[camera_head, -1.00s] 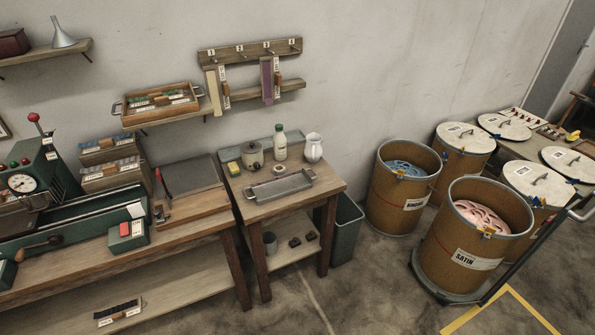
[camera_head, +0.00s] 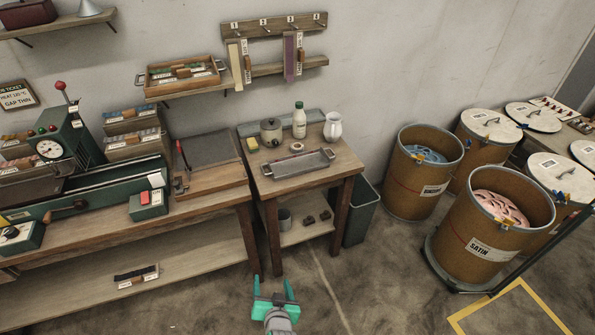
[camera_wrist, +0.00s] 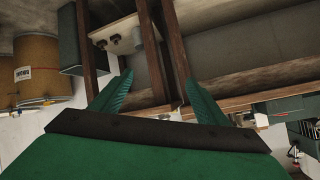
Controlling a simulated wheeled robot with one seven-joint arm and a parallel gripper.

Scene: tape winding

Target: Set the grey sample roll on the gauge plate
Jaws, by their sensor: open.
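My gripper (camera_head: 274,288) is open and empty, low in front of the small side table, over the floor. In the wrist view its two green fingers (camera_wrist: 158,95) are spread apart with nothing between them. A small pale roll (camera_head: 297,147) lies on the side table, behind a grey metal tray (camera_head: 297,166); I cannot tell whether it is the grey sample roll. I cannot pick out the gauge plate for certain. A flat grey panel (camera_head: 208,148) lies on the long bench by a red-handled lever.
The side table (camera_head: 342,165) also holds a pot (camera_head: 271,132), a bottle (camera_head: 299,120) and a white jug (camera_head: 333,127). A green bin (camera_head: 359,212) stands at its right. Drums (camera_head: 497,240) fill the right side. The floor in front of the table is clear.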

